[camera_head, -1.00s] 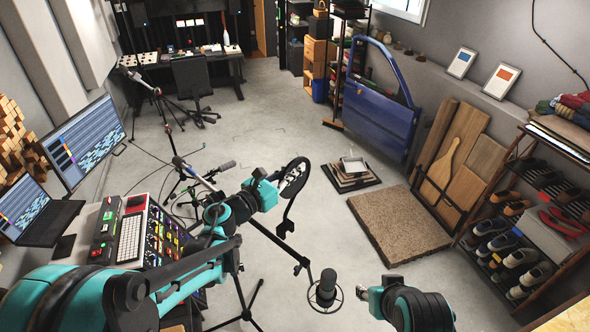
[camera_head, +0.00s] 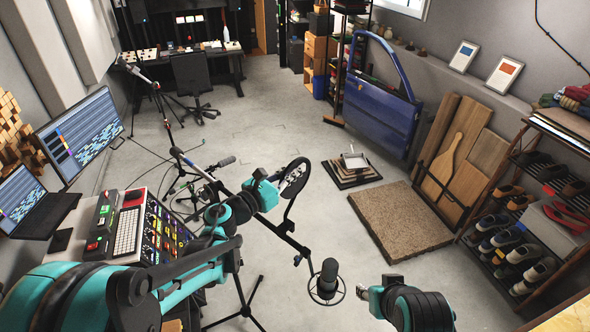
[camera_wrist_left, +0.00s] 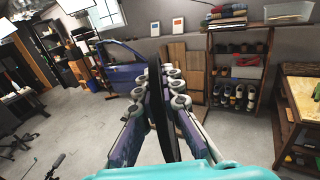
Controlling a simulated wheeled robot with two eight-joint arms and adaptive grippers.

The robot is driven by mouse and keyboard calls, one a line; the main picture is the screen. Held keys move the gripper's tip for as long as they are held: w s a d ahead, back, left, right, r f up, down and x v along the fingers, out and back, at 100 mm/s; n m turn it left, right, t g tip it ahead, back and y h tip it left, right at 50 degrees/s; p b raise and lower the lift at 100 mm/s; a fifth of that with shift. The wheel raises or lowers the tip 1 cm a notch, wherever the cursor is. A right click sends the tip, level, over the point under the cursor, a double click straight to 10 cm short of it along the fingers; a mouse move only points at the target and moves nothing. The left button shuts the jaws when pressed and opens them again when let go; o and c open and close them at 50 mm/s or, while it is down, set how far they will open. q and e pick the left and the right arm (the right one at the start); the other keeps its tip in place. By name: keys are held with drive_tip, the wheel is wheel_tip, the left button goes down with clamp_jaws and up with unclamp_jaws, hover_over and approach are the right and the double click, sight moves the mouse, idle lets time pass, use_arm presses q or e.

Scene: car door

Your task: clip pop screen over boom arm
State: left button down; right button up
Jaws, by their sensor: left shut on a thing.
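The pop screen (camera_head: 295,178) is a round black disc with a thin bent gooseneck. My left gripper (camera_head: 276,182) is shut on its rim. The left wrist view shows the disc (camera_wrist_left: 158,112) edge-on between the two fingers. The gooseneck hangs down to the boom arm (camera_head: 262,221), a black slanting pole. Its lower end, with the clip, meets the pole in the picture; whether the clip grips or touches it cannot be told. A microphone (camera_head: 328,276) in a ring mount is at the boom's lower right end. My right gripper (camera_head: 364,292) is beside the microphone, its fingers barely visible.
A mixing console (camera_head: 150,232) and a laptop (camera_head: 30,205) are at left. Stand legs spread under the boom. A cork mat (camera_head: 400,228), a blue car door (camera_head: 383,110) and a shoe rack (camera_head: 525,220) are at right.

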sight(295, 193)
use_arm(q)
drive_tip(key=shift+b, duration=0.5)
idle(1.3)
drive_tip(key=shift+f+b, duration=1.9)
drive_tip(key=shift+f, duration=0.05)
drive_tip(key=c, duration=1.6)
unclamp_jaws()
drive_tip(key=v, duration=1.2)
